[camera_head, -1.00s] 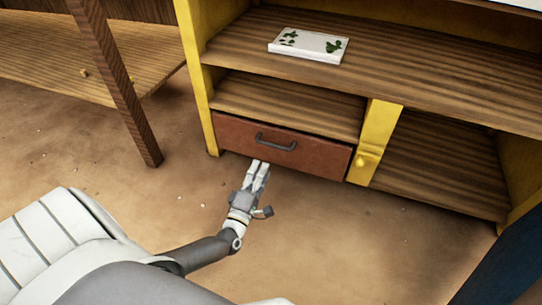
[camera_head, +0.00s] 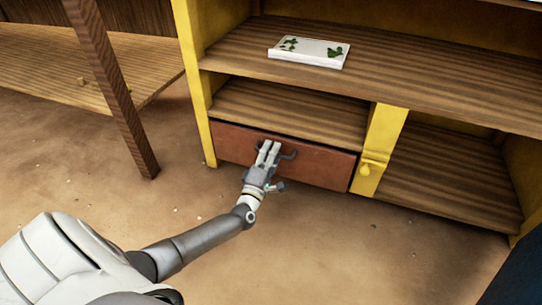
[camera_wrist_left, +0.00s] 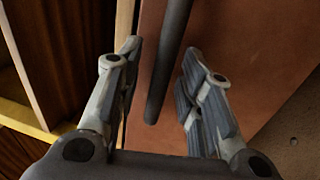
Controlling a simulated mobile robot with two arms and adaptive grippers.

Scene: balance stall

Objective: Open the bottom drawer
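The bottom drawer (camera_head: 318,165) has a reddish-brown front and sits low in the yellow-framed cabinet; it looks shut. Its dark bar handle (camera_head: 289,156) is partly hidden behind my left gripper (camera_head: 268,149), which is in front of it. In the left wrist view, the handle (camera_wrist_left: 170,60) runs between the two fingers of the left gripper (camera_wrist_left: 160,85), with a gap on both sides. The fingers are apart and do not appear to touch the handle. My right gripper is not in view.
An open shelf (camera_head: 290,108) lies above the drawer. A white box with green leaf marks (camera_head: 309,51) lies on the shelf higher up. A yellow post with a knob (camera_head: 378,150) stands right of the drawer. A wooden table leg (camera_head: 110,90) stands at left. The floor in front is clear.

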